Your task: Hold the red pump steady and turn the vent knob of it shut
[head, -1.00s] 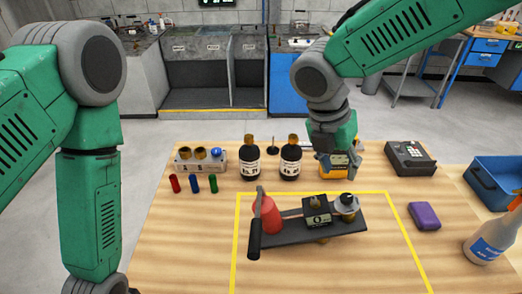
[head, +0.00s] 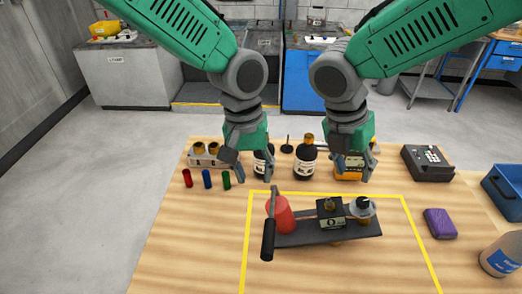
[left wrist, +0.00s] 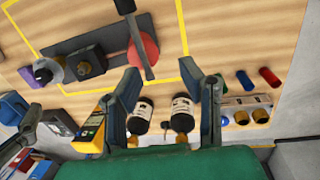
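The red pump (head: 283,216) stands on a dark base plate (head: 300,238) inside a yellow outline, with a black lever (head: 268,238) at its left. A black gauge box (head: 331,222) and a silver-grey part (head: 364,210) share the plate. Small brass parts show at the box; I cannot tell which is the vent knob. The pump also shows in the left wrist view (left wrist: 146,52). My left gripper (head: 250,170) is open and empty, above and behind the pump; its spread fingers show in the left wrist view (left wrist: 167,98). My right gripper (head: 354,172) is open, behind the silver-grey part.
Dark bottles (head: 305,160) and a yellow device (head: 348,168) stand close behind the pump, near the grippers. Red, blue and green cylinders (head: 207,179) are at left. The front left table is clear.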

